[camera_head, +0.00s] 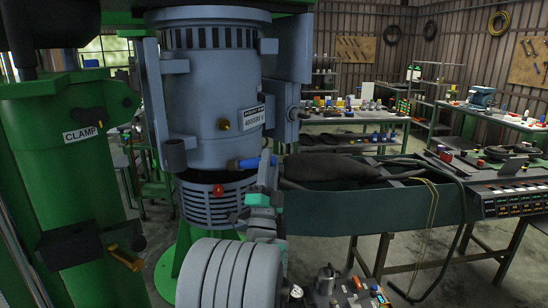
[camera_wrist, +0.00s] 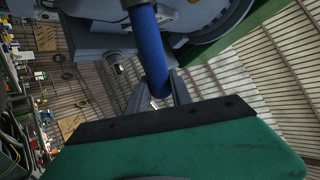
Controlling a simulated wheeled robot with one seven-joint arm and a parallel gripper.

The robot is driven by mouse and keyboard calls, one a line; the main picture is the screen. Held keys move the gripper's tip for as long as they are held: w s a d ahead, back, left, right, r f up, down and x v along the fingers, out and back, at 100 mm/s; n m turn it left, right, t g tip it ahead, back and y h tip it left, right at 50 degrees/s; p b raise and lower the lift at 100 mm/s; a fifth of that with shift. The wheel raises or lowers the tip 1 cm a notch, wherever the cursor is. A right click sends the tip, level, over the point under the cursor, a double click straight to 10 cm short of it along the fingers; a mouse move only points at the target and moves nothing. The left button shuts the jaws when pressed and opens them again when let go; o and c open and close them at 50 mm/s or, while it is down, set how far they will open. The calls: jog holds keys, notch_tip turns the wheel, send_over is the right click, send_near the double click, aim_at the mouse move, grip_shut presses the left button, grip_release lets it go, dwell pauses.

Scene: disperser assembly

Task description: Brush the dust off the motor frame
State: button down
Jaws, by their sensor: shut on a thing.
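The motor frame (camera_head: 210,95) is a large blue-grey upright cylinder in the middle of the head view, with slots near its top and a white label. My gripper (camera_head: 266,170) is at its lower right side, shut on a blue handle (camera_head: 248,162), apparently the brush's. The handle points left toward the frame's lower edge. In the wrist view the blue handle (camera_wrist: 150,50) runs up from between my gripper's grey fingers (camera_wrist: 157,92) toward grey machine parts. The bristles are not clearly visible, and I cannot tell whether they touch the frame. No dust can be made out.
A green clamp column (camera_head: 65,160) stands close at left. A slotted grey ring (camera_head: 205,203) with a red knob sits below the frame. A dark green bench (camera_head: 335,212) with a black bag-like item (camera_head: 325,166) lies right. Open floor shows beyond it.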

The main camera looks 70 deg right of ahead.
jog(key=shift+w+d+p, duration=0.5)
jog(key=shift+w+p, duration=0.15)
jog(key=shift+p, duration=0.15)
dwell(0.6)
jog(key=shift+s+d+b, duration=2.05)
jog(key=shift+s+d, duration=0.15)
jog(key=shift+d, duration=0.85)
jog(key=shift+w+a+p, duration=0.65)
jog(key=shift+w+a, duration=0.1)
jog(key=shift+a, duration=0.3)
jog(key=shift+w+a+p, duration=0.65)
jog(key=shift+w+a, duration=0.1)
jog(key=shift+a, duration=0.3)
jog(key=shift+w+a+p, duration=0.65)
jog(key=shift+w+a, duration=0.1)
jog(key=shift+a, duration=0.3)
jog(key=shift+s, duration=0.1)
